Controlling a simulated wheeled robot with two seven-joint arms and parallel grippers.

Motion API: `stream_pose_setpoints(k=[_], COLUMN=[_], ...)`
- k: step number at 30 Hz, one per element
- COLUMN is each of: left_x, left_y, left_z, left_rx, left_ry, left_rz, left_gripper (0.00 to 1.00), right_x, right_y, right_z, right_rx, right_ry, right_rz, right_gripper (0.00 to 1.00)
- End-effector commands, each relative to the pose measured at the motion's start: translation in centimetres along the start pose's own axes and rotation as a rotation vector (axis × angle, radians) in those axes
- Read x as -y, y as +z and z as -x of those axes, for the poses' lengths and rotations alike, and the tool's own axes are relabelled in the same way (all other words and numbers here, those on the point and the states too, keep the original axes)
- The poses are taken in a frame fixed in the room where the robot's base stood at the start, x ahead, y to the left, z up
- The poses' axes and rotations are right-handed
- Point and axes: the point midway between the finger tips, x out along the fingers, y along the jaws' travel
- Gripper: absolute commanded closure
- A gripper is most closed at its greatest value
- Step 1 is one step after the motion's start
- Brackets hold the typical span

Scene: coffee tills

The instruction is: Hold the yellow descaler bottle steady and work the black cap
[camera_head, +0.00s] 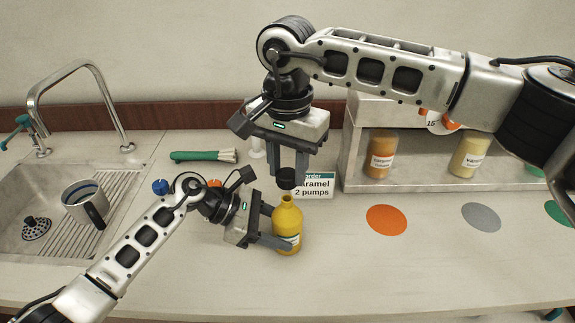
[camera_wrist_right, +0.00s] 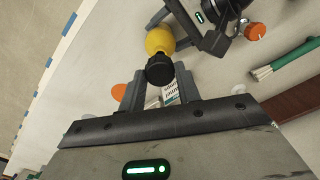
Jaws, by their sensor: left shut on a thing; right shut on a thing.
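The yellow descaler bottle (camera_head: 287,220) stands upright on the counter. My left gripper (camera_head: 283,229) is shut on its body from the left; its far side is partly hidden. The black cap (camera_head: 287,179) is between the fingers of my right gripper (camera_head: 288,172), which comes down from above and is shut on it. The cap sits over the bottle's neck, seemingly with a thin gap; whether they touch is hard to tell. In the right wrist view the cap (camera_wrist_right: 160,69) lies between the fingertips and covers part of the yellow bottle (camera_wrist_right: 159,40).
An order card (camera_head: 316,188) stands just behind the bottle. A shelf (camera_head: 440,180) with syrup bottles is at the right. Orange (camera_head: 386,220) and grey (camera_head: 481,217) discs lie on clear counter. A green-handled brush (camera_head: 200,156) lies behind; a sink with a metal cup (camera_head: 85,203) is left.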

Motion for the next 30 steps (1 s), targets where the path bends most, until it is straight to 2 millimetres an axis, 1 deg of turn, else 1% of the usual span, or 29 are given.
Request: stream_pose_setpoints(k=[5, 19, 22, 28, 29, 30], left_x=[0.0, 0.0, 0.0, 0.0, 0.0, 0.0], left_y=[0.1, 0.1, 0.1, 0.1, 0.1, 0.1], left_z=[0.0, 0.0, 0.0, 0.0, 0.0, 0.0], left_rx=[0.002, 0.002, 0.002, 0.002, 0.002, 0.002], left_ry=[0.001, 0.001, 0.001, 0.001, 0.001, 0.001], left_rz=[-0.001, -0.001, -0.001, -0.001, -0.001, -0.001], left_gripper=[0.84, 0.84, 0.84, 0.84, 0.4, 0.28], right_x=[0.1, 0.0, 0.0, 0.0, 0.0, 0.0], right_y=[0.0, 0.0, 0.0, 0.0, 0.0, 0.0], right_z=[0.9, 4.6, 5.0, 5.0, 5.0, 5.0], right_rx=[-0.002, -0.002, -0.001, 0.0, 0.0, 0.0], right_ry=[-0.002, -0.001, -0.002, -0.001, -0.001, -0.001], right_rz=[0.0, 0.0, 0.0, 0.0, 0.0, 0.0], right_gripper=[0.97, 0.97, 0.97, 0.97, 0.97, 0.97])
